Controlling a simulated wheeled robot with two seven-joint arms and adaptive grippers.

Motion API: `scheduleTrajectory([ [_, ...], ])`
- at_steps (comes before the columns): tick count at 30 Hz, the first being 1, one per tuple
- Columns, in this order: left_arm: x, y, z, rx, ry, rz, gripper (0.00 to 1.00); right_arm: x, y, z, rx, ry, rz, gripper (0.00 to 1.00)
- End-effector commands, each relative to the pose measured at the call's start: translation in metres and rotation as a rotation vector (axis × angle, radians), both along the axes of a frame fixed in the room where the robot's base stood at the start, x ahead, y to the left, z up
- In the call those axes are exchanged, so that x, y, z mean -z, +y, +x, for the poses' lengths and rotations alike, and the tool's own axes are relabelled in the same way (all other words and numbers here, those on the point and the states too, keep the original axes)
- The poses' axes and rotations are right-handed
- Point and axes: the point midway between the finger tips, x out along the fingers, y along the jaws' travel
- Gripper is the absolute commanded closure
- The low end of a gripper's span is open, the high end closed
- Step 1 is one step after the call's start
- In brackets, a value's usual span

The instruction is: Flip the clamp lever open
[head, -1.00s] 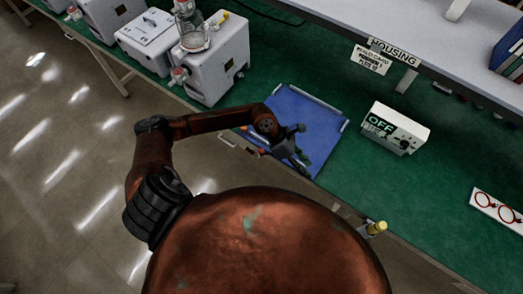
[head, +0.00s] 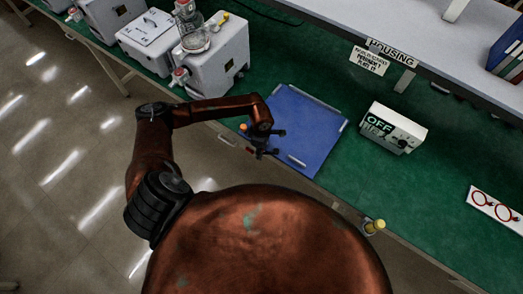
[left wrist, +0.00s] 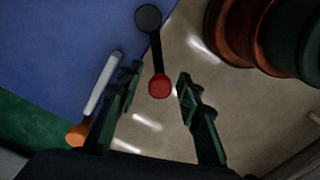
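The clamp lever (left wrist: 154,52) shows in the left wrist view as a thin black rod. It has a round black pivot (left wrist: 148,18) at one end and a red ball knob (left wrist: 160,85) at the other. My left gripper (left wrist: 159,82) is open, with a finger on each side of the red knob and a gap visible to each. In the head view my left gripper (head: 263,148) is over the front left edge of the blue board (head: 312,120), and the lever there is largely hidden. My right gripper is not in view.
An orange knob (left wrist: 78,134) and a pale bar (left wrist: 103,84) lie outside the left finger. A white box reading OFF (head: 392,128) stands right of the board. White canister units (head: 215,62) stand at the left. The board's middle is clear.

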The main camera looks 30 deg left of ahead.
Motion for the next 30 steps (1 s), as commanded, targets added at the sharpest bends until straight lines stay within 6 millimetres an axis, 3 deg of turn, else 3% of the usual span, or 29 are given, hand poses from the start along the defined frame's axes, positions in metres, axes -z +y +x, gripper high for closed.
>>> scheduleTrajectory([
  [9, 0.0036, 0.0003, -0.0003, 0.0, 0.0, 0.0, 0.67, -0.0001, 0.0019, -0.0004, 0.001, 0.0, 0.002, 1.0],
  [24, 0.0032, 0.0002, -0.0004, 0.0, 0.0, 0.0, 1.0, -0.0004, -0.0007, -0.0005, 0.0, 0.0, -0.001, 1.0],
  [30, 0.0031, 0.0002, -0.0003, 0.0, 0.0, 0.0, 1.0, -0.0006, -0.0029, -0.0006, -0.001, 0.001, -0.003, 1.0],
])
